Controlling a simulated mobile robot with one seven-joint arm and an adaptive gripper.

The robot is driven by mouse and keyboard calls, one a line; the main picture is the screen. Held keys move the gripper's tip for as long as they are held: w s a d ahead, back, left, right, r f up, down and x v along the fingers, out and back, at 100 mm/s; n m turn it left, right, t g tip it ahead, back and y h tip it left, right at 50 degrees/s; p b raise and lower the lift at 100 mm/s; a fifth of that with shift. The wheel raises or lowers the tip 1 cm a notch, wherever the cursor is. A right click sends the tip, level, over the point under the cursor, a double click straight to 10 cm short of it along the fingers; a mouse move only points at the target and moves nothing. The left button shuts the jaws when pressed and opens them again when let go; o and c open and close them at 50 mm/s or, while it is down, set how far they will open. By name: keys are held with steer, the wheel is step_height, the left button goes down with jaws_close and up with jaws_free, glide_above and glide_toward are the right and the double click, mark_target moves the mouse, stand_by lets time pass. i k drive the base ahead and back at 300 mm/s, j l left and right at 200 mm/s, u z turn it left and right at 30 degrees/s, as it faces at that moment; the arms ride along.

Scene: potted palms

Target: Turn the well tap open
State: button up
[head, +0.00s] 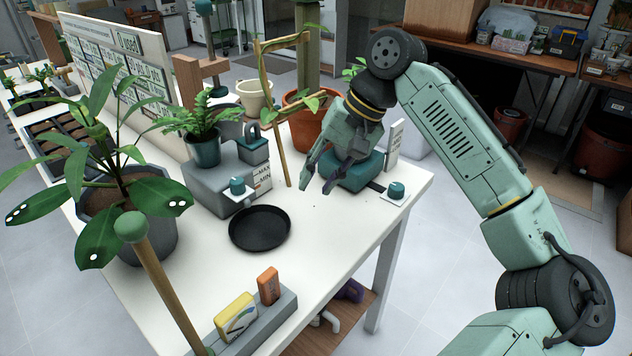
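Two teal knobs on small white plates look like taps; I cannot tell which one is the well tap. One knob (237,186) is at the front of a grey block (212,182), beside a MAX/MIN label (263,177). The other knob (396,189) is near the table's right edge, in front of a teal box (357,172). My gripper (316,189) points down over the table, between the two knobs and nearer the teal box, which it partly hides. Its fingers are apart with nothing visible between them. It appears clear of both knobs.
A black round dish (260,229) lies in front of the grey block. A fern pot (204,150) stands on that block. A terracotta pot (309,122) with a wooden frame is behind my gripper. A large leafy plant (125,205) fills the left. The white table (335,235) is clear at front right.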

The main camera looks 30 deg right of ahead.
mark_target(237, 184)
steer(key=k+l, duration=0.15)
steer(key=l, duration=0.25)
steer(key=k+l, duration=0.15)
steer(key=l, duration=0.25)
steer(key=k+l, duration=0.15)
steer(key=l, duration=0.25)
steer(key=k+l, duration=0.15)
steer(key=l, duration=0.2)
steer(key=k+l, duration=0.1)
steer(key=l, duration=0.3)
